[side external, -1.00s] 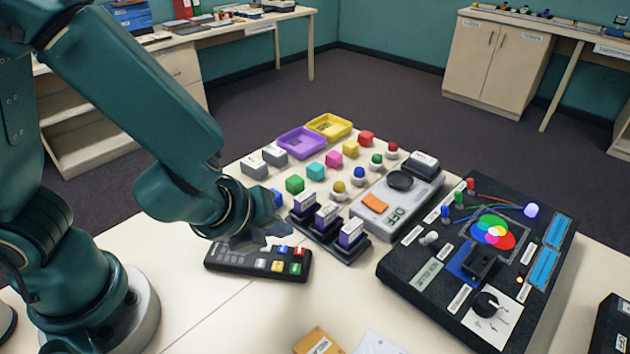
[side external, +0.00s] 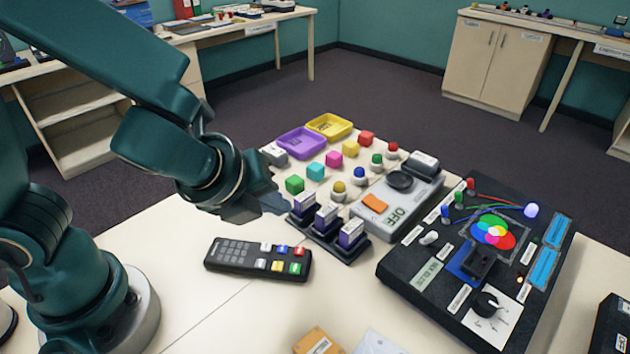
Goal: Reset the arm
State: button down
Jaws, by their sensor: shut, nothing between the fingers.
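My gripper (side external: 272,203) is at the end of the teal arm, above the table and behind the remote, to the left of the dark holder. It is shut and empty, and its fingers are small and dark in this view. The black remote (side external: 235,254) with coloured buttons lies flat on the white table (side external: 180,310), below and in front of the gripper, apart from it. The wrist hides part of the table behind it, including part of the grey blocks' area.
A dark holder with purple-and-white boxes (side external: 327,216) stands close right of my gripper. Coloured cubes (side external: 315,171), knobs, purple (side external: 301,143) and yellow trays (side external: 329,126), a grey scale (side external: 390,213) and a black light panel (side external: 420,268) fill the right.

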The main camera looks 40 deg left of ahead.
jog(key=s+a+r+n+y, duration=0.2)
jog(key=a+r+n, duration=0.5)
jog(key=n, duration=0.4)
jog(key=s+d+f+n+g+h, duration=0.1)
jog(key=s+n+h, duration=0.2)
jog(key=s+n, duration=0.4)
jog(key=n, duration=0.7)
jog(key=shift+d+g, duration=0.3)
